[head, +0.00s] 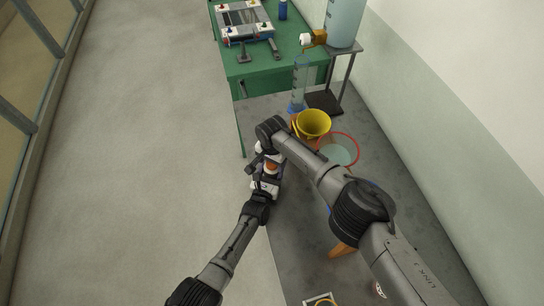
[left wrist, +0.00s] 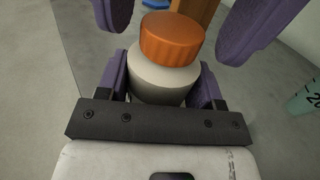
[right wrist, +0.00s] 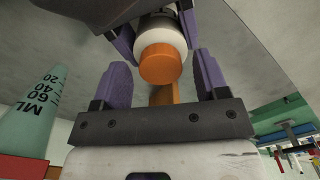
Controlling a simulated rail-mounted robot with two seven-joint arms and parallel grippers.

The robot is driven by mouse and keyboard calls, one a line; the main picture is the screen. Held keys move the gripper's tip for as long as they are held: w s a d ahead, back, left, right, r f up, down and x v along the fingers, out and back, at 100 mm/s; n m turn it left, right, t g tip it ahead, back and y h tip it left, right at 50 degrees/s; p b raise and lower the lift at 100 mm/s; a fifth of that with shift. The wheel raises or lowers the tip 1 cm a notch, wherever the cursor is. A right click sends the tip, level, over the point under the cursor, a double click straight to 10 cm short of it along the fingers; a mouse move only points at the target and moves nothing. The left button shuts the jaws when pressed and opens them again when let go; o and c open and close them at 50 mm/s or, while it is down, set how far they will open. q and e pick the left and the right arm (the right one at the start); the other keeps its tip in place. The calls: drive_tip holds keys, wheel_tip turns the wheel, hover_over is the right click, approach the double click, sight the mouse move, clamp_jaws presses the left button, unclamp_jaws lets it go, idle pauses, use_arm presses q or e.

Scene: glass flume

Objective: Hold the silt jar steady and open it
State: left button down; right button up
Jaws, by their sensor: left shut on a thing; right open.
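The silt jar is a pale jar (left wrist: 165,78) with an orange screw lid (left wrist: 172,40). It also shows in the right wrist view (right wrist: 166,28), with the lid (right wrist: 160,64) facing my right gripper. My left gripper (head: 265,184) is shut on the jar's body, one purple finger on each side below the lid. My right gripper (right wrist: 160,76) is open, with its two fingers spread on either side of the lid and gaps visible. In the head view the lid (head: 270,168) shows small between the grippers, and my arms hide much of the jar.
A clear cylinder (head: 300,82) stands behind. A green table (head: 244,62) is at the back. The floor at left is clear.

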drive_tip(key=shift+f, duration=0.2)
drive_tip(key=c, duration=1)
drive_tip(key=shift+o, duration=0.2)
drive_tip(key=n, duration=0.3)
drive_tip(key=shift+n, duration=0.3)
